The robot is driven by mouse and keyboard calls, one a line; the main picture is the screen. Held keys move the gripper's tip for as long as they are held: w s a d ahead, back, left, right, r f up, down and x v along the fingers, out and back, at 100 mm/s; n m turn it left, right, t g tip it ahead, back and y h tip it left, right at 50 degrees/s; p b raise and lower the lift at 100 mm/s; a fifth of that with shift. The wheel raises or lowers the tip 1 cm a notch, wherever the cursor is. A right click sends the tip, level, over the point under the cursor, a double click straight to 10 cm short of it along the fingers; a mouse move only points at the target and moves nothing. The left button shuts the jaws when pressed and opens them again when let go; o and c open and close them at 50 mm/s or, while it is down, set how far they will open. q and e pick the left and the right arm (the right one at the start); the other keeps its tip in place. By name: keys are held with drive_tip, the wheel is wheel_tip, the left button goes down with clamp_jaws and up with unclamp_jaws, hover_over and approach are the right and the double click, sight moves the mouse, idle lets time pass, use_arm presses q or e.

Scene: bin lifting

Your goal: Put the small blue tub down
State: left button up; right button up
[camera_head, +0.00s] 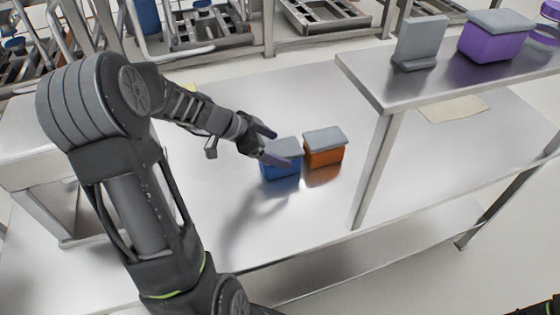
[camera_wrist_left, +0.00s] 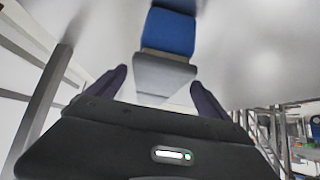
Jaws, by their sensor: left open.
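The small blue tub (camera_head: 281,172) with a grey lid stands upright on the steel table, just left of an orange tub (camera_head: 324,157) with a grey lid. My left gripper (camera_head: 271,145) is over the left side of the blue tub, and one finger covers part of its lid. In the left wrist view, the blue tub (camera_wrist_left: 168,33) lies ahead of the open fingers, its grey lid between and just beyond the tips. I cannot tell whether a finger touches the lid. My right gripper is not in view.
A raised steel shelf (camera_head: 390,95) at the right carries a purple tub (camera_head: 492,43) and a grey upright stand (camera_head: 419,44). Its leg (camera_head: 375,175) comes down right of the orange tub. The table left and in front of the tubs is clear.

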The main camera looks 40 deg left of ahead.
use_arm(q)
drive_tip(key=shift+w+d+f+p, duration=0.2)
drive_tip(key=shift+d+p, duration=0.05)
drive_tip(key=shift+p, duration=0.05)
drive_tip(key=p+x, duration=0.1)
drive_tip(key=x, duration=0.2)
drive_tip(key=shift+w+d+f, duration=0.1)
drive_tip(key=shift+f, duration=0.2)
drive_tip(key=shift+w+d+f, duration=0.1)
drive_tip(key=shift+w+f, duration=0.1)
drive_tip(key=shift+f, duration=0.1)
clamp_jaws()
wheel_tip(320, 180, up, 10)
drive_tip(key=shift+r+b, duration=0.1)
drive_tip(key=shift+b, duration=0.35)
idle(0.7)
idle(0.5)
